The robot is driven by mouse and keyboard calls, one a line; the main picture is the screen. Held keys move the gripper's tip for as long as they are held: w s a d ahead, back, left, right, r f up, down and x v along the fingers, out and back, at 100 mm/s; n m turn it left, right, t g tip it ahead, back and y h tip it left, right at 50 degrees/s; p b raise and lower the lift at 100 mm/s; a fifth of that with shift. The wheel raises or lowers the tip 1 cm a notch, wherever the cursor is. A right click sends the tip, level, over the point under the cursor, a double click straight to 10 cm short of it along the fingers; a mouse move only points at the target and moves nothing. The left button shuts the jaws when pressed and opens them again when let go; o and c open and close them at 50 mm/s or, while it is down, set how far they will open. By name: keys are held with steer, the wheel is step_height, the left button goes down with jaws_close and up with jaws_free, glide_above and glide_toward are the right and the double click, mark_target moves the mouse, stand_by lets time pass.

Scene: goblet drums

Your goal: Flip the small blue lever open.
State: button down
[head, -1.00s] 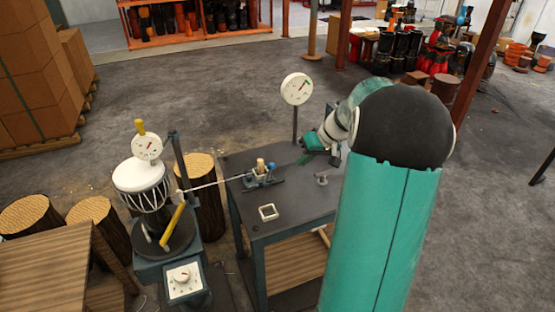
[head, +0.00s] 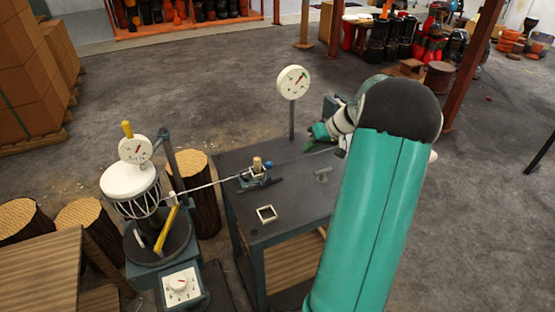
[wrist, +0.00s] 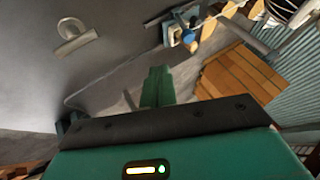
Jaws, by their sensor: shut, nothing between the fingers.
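The small blue lever (head: 269,167) shows as a blue tip on a small clamp-like fixture (head: 255,179) on the dark workbench (head: 296,206). A tan wooden peg (head: 257,163) stands beside it. In the wrist view the blue part (wrist: 188,36) is at the upper middle, partly lost among other parts; how far it is turned I cannot tell. My gripper (head: 309,147) is over the far part of the bench, right of the lever and apart from it. In the wrist view its green fingers (wrist: 157,86) are together and empty.
A goblet drum (head: 130,182) stands in a rig at left, with a thin rod (head: 211,186) running to the fixture. A round dial (head: 293,82) on a post stands behind the bench. A grey T-shaped fitting (head: 323,175) and a pale square frame (head: 266,213) sit on the bench.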

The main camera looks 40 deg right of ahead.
steer(key=shift+s+f, duration=0.1)
steer(key=shift+s, duration=0.05)
steer(key=shift+f, duration=0.1)
glide_toward(266, 173)
steer(key=shift+w+d+f, duration=0.45)
steer(key=shift+w+f, duration=0.3)
steer(key=shift+f, duration=0.05)
steer(key=shift+w+d+f, duration=0.5)
steer(key=shift+w+f, duration=0.25)
steer(key=shift+f, duration=0.1)
steer(key=shift+a, duration=0.1)
